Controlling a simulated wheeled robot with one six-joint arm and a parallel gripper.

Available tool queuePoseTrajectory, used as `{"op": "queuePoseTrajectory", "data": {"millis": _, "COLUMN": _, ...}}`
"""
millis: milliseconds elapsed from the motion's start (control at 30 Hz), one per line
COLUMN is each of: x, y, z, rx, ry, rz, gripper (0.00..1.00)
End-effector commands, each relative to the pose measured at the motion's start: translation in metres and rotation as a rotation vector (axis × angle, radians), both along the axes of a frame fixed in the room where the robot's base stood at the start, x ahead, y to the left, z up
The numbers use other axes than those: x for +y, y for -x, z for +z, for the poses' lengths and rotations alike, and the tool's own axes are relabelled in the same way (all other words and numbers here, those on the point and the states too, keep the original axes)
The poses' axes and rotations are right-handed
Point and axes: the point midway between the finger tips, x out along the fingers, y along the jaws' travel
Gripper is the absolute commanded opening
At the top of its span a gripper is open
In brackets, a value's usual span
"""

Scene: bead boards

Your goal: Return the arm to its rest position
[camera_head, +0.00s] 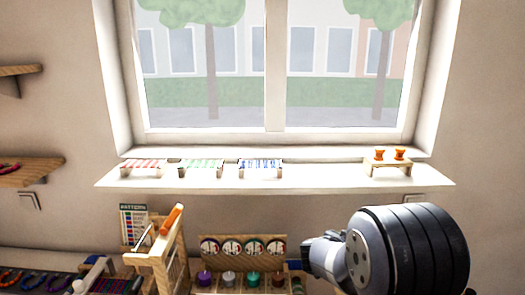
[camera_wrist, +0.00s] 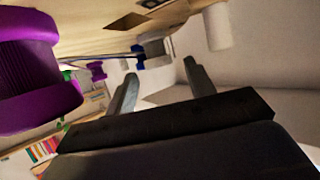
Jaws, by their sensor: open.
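My arm (camera_head: 405,250) reaches in at the lower right of the head view, a black ribbed joint with a pale grey part on its left. My gripper (camera_wrist: 160,74) shows in the wrist view. Its two grey fingers are spread apart with nothing between them. In the head view I cannot make out the fingers.
A large purple spool (camera_wrist: 38,75) is close at left in the wrist view; a white cylinder (camera_wrist: 217,27) is beyond the fingers. A wooden frame (camera_head: 160,255) and windowsill (camera_head: 320,180) are near.

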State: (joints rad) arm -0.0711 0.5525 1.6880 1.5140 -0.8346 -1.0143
Motion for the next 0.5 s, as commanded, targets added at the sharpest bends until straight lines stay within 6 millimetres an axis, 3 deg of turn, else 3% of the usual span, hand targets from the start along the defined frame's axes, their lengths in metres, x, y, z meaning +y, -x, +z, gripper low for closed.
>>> {"op": "queuePoseTrajectory", "data": {"millis": 100, "x": -0.013, "y": -0.010, "z": -0.013, "rx": 0.003, "ry": 0.000, "rz": -0.001, "gripper": 0.51}}
{"op": "queuePoseTrajectory", "data": {"millis": 200, "x": -0.011, "y": -0.010, "z": 0.011, "rx": -0.005, "ry": 0.000, "rz": 0.001, "gripper": 0.51}}
{"op": "queuePoseTrajectory", "data": {"millis": 500, "x": -0.011, "y": -0.010, "z": 0.028, "rx": -0.001, "ry": 0.001, "rz": 0.000, "gripper": 0.51}}
